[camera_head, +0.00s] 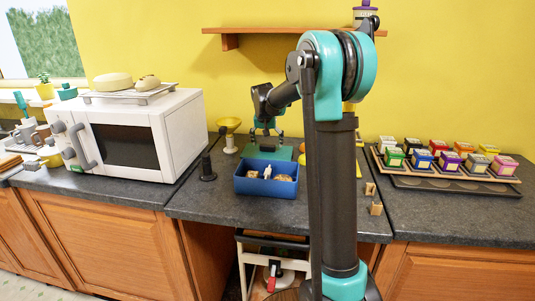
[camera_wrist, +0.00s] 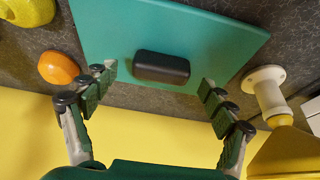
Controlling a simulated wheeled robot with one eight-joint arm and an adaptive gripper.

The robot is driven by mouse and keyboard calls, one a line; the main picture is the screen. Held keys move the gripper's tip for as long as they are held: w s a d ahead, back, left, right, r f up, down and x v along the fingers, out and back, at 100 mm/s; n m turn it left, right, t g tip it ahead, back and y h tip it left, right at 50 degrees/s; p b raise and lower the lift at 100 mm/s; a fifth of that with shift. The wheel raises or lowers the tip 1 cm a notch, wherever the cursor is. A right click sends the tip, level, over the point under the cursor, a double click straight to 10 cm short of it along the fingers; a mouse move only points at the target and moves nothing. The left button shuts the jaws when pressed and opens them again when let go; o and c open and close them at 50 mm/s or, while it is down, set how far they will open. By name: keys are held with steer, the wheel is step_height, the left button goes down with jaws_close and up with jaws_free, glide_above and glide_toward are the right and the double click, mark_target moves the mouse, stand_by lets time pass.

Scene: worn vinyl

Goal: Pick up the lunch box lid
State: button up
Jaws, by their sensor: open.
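The lunch box lid (camera_head: 258,153) is a flat teal-green panel lying on the counter just behind the blue lunch box (camera_head: 264,188). In the wrist view the lid (camera_wrist: 110,28) has a black bar handle (camera_wrist: 161,67). The box is open, with several pale and brown food pieces inside. My gripper (camera_head: 266,135) is above the lid; in the wrist view my gripper (camera_wrist: 155,80) is open, one finger on each side of the handle. The fingers appear apart from the handle; their exact height over the lid is unclear.
A yellow funnel on a white stand (camera_head: 230,143) is left of the lid. An orange fruit (camera_wrist: 58,67) lies at the lid's other side. A white microwave (camera_head: 130,135) stands left, a dark pepper-mill-like object (camera_head: 207,168) nearer. A tray of colored boxes (camera_head: 440,182) is right.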

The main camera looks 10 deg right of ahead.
steer(key=shift+x, duration=0.9)
steer(key=c, duration=1.3)
steer(key=shift+r, duration=0.1)
